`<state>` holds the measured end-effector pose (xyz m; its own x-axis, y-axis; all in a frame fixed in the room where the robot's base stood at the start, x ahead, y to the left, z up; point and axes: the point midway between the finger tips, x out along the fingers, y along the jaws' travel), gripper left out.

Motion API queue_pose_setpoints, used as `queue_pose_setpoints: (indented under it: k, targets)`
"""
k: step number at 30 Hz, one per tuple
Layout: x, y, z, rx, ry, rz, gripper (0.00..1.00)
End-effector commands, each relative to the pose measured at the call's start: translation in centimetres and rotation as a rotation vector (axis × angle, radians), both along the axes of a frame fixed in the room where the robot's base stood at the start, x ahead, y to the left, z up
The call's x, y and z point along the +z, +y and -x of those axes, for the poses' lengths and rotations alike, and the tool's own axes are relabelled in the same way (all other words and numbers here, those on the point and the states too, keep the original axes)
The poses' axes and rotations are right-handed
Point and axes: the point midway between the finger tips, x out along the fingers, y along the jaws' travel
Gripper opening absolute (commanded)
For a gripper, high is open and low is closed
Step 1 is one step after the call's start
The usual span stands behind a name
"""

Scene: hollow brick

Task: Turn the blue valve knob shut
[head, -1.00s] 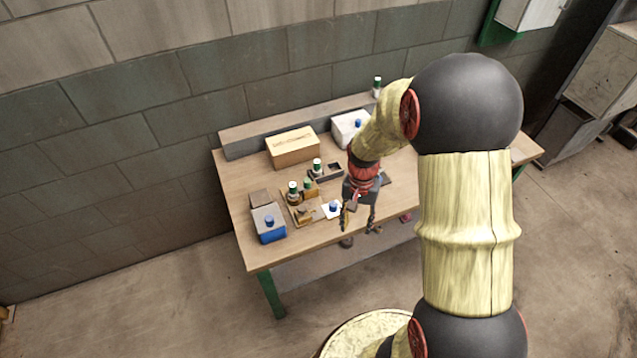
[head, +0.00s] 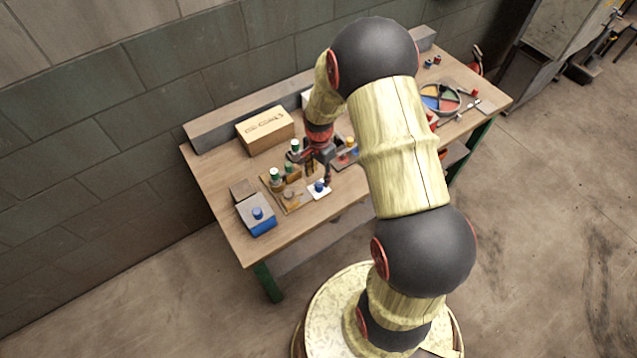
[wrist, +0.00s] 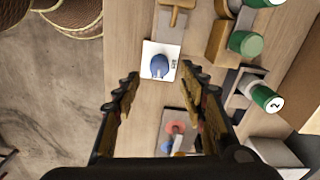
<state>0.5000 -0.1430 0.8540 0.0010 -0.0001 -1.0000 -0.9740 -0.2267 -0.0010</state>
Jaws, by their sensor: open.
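A blue knob (head: 319,186) sits on a small white plate (head: 327,193) near the front edge of the workbench. In the wrist view the knob (wrist: 159,66) is rounded, with a small dark marking beside it on the plate (wrist: 150,48). My gripper (wrist: 160,76) is open and empty, its fingertips spread to either side below the plate in the picture. In the head view my gripper (head: 319,172) is just behind the knob; I see no contact.
Green-capped bottles (head: 275,174) and wooden pieces stand on a board left of the plate. A dark tray with coloured knobs (wrist: 177,126) lies close to my fingers. A cardboard box (head: 266,130) stands behind. Bare wood (head: 232,168) shows at the bench's left.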

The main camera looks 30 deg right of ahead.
Motion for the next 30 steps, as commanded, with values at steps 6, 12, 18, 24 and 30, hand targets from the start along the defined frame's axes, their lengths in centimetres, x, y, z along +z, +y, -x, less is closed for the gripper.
queue_pose_setpoints:
  k: [6, 12, 18, 24, 30]
  targets:
    - [-3.6, 0.0, 0.1, 0.001, 0.002, -0.001, 0.42]
    - [-5.0, 0.0, 0.0, 0.002, 0.0, 0.0, 0.42]
    - [-5.2, 0.0, 0.0, 0.002, 0.0, 0.0, 0.42]
    - [-5.2, 0.0, 0.0, 0.002, 0.001, 0.0, 0.36]
    - [-5.2, 0.0, 0.0, 0.002, 0.001, 0.0, 0.25]
